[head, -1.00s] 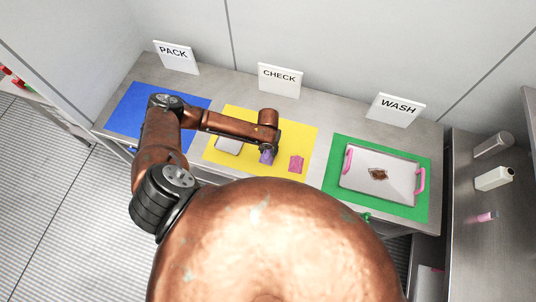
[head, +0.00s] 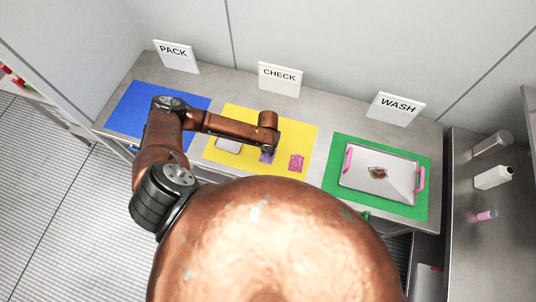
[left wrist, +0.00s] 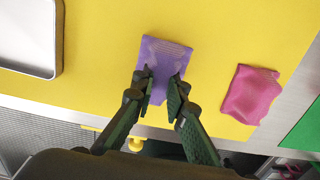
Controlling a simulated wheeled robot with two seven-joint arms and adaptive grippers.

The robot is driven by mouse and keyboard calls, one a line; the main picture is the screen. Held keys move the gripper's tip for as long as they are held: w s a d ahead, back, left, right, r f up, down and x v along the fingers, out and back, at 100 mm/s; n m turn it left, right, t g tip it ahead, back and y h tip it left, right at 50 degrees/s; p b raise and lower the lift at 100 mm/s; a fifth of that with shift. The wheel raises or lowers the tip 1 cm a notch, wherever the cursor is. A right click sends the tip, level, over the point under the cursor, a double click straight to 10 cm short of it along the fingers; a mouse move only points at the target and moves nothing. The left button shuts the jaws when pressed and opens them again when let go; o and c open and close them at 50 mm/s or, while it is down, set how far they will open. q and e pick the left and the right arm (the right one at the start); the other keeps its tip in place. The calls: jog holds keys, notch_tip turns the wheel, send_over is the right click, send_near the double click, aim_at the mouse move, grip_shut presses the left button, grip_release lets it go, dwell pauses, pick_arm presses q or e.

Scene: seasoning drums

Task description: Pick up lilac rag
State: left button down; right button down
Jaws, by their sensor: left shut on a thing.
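The lilac rag (left wrist: 165,52) lies on the yellow mat (left wrist: 225,35) in the left wrist view, with creases near my fingers. My left gripper (left wrist: 162,75) has its two dark green fingers on the rag's near part and is shut on it. In the head view the rag (head: 267,157) shows only partly, below the end of my left arm, and the left gripper (head: 268,150) is mostly hidden by the wrist. I cannot tell whether any of the rag is off the mat. My right gripper is not in view.
A pink rag (head: 297,163) lies right of the lilac one. A pale tray (head: 229,145) is to its left on the mat. A blue mat (head: 130,105) is at left; a green mat (head: 345,200) at right bears a pink-handled tray (head: 355,182) with a brown stain.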

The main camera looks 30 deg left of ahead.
pick_arm(q)
jog(key=shift+r, duration=0.1)
jog(key=shift+r, duration=0.2)
notch_tip(320, 180, up, 2)
jog(key=shift+w, duration=0.1)
jog(key=s+d+r+b, duration=0.2)
jog(key=s+d+r, duration=0.6)
jog(key=s+r, duration=0.2)
jog(key=shift+s+d+r+b, duration=0.25)
jog(key=shift+s+d+b, duration=0.1)
jog(key=shift+s, duration=0.2)
